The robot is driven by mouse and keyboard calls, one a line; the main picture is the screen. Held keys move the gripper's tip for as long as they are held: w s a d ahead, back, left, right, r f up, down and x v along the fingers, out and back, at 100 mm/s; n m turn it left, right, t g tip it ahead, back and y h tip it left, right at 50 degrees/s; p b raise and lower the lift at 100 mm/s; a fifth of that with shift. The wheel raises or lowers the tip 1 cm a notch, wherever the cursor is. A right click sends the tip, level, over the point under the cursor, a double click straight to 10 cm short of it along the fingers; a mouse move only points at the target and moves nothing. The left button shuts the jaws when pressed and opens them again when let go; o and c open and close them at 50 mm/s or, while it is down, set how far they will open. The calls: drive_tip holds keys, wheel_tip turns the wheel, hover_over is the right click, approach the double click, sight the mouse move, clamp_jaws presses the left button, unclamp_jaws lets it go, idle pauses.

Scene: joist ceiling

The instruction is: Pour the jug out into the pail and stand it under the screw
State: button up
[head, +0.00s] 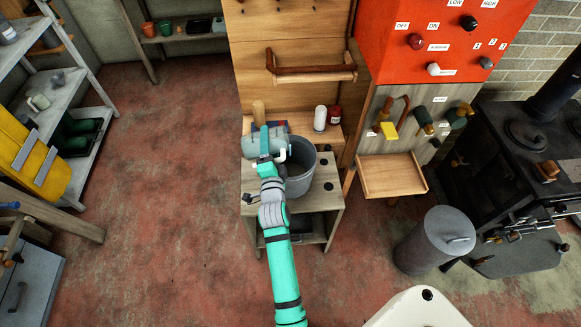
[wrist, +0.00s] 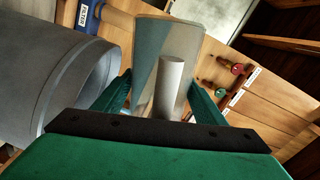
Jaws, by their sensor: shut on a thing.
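My gripper (head: 268,158) is shut on the pale handle (wrist: 171,85) of the grey jug (wrist: 150,35). In the wrist view its green fingers (wrist: 160,95) stand on either side of that handle. In the head view the jug (head: 255,146) is held tilted, nearly on its side, above the bench and at the left rim of the pail. The grey pail (head: 300,183) stands upright on the bench, and the wrist view shows its side and rim at left (wrist: 50,75). The jug's contents and any stream cannot be made out. I cannot identify the screw.
A white-topped bottle (head: 320,118) and a dark red one (head: 334,116) stand behind the pail. A small wooden shelf (head: 392,176) juts out at right. A lidded bin (head: 432,240) stands on the floor; left floor is clear.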

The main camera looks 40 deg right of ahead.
drive_tip(key=shift+s+d, duration=0.1)
idle(0.3)
drive_tip(key=shift+f+m, duration=0.15)
drive_tip(key=shift+m, duration=0.15)
idle(0.8)
drive_tip(key=shift+f, duration=0.2)
drive_tip(key=shift+d+m, duration=0.1)
drive_tip(key=shift+m, duration=0.2)
drive_tip(key=shift+f, duration=0.2)
drive_tip(key=shift+d+m, duration=0.15)
drive_tip(key=shift+m, duration=0.15)
